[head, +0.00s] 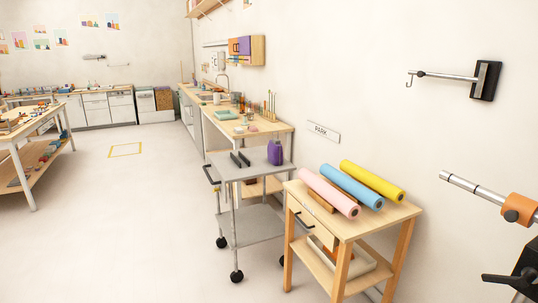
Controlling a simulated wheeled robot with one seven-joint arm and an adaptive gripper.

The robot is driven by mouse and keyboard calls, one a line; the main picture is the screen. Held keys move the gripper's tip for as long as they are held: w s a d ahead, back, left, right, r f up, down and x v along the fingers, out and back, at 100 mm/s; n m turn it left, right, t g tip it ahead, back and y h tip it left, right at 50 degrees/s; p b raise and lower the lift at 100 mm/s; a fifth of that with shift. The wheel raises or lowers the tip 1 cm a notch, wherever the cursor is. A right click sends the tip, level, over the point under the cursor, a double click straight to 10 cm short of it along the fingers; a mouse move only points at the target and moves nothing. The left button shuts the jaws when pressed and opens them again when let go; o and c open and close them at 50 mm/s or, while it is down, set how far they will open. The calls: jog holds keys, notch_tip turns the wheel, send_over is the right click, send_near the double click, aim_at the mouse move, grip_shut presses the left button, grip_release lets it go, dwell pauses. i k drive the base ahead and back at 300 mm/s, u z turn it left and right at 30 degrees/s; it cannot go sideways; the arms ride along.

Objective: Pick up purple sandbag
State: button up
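A small purple object (275,152), upright with a narrower top, stands on the top shelf of a grey cart (240,163) near its right rear corner. It is the only loose purple item I can make out, and it is too small to tell for certain that it is a sandbag. My gripper is not in view.
A wooden side table (355,226) with pink, blue and yellow rolls stands in front of the cart. A metal pole with an orange clamp (520,208) juts in at the right edge. A long workbench (250,128) runs behind the cart. Open floor (120,220) lies left.

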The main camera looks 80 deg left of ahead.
aim_at(275, 150)
jog(key=u, duration=0.05)
jog(key=k, duration=0.1)
jog(key=u, duration=3.6)
jog(key=k, duration=1.05)
jog(key=z, duration=1)
jog(key=i, duration=1.6)
jog(key=u, duration=0.05)
